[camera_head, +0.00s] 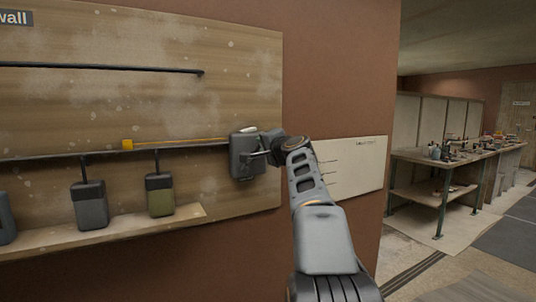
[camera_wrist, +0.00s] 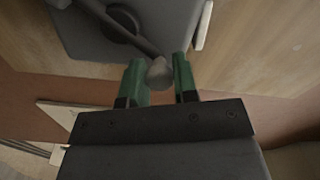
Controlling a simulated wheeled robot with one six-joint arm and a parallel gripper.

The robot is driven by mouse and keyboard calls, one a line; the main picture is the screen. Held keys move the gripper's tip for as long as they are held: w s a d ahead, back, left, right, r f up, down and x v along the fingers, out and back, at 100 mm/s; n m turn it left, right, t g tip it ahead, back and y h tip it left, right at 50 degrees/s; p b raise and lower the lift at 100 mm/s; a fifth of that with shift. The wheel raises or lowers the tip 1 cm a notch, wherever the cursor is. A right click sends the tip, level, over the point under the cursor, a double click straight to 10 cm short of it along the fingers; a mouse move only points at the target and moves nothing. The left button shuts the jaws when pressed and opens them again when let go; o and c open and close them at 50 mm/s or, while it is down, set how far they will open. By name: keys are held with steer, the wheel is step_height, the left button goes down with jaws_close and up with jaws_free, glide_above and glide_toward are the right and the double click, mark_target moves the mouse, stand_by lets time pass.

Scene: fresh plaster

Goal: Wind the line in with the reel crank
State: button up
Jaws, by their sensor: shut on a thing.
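The reel (camera_head: 244,160) is a dark grey box on the wooden wall panel, near its right edge. A yellow line (camera_head: 190,141) runs left from it to a small yellow block (camera_head: 128,144) on a dark rail. In the wrist view the reel body (camera_wrist: 75,35) has a round dark hub, and the crank arm (camera_wrist: 138,36) slants from it to a rounded grey knob (camera_wrist: 160,73). My gripper (camera_head: 272,152) is at the reel's right side. Its green fingers (camera_wrist: 158,64) are shut on the knob, one on each side.
A grey pouch-like case (camera_head: 91,208) and an olive one (camera_head: 160,198) hang left of the reel above a wooden ledge (camera_head: 120,233). A pale board (camera_head: 352,168) is on the brown wall behind my arm. A cluttered workbench (camera_head: 450,156) stands at right, with open floor before it.

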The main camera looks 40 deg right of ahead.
steer(key=shift+w+a+r+n+b, duration=0.1)
steer(key=shift+a+n+b, duration=0.2)
steer(key=shift+n, duration=0.35)
steer(key=shift+s+a+r+n+b, duration=0.15)
steer(key=shift+a+n+b, duration=0.1)
steer(key=shift+n, duration=0.45)
steer(key=shift+w+a+r+n+b, duration=0.1)
steer(key=shift+w+a+n+b, duration=0.15)
steer(key=shift+n, duration=0.4)
steer(key=shift+s, duration=0.1)
steer(key=o, duration=0.9)
steer(key=shift+o, duration=0.2)
steer(key=shift+s, duration=0.1)
steer(key=s+a+b, duration=0.1)
steer(key=s+b, duration=0.1)
steer(key=s, duration=1.1)
steer(key=shift+s+a+b, duration=0.25)
steer(key=shift+a+b, duration=0.05)
steer(key=shift+a, duration=0.1)
steer(key=shift+r, duration=0.1)
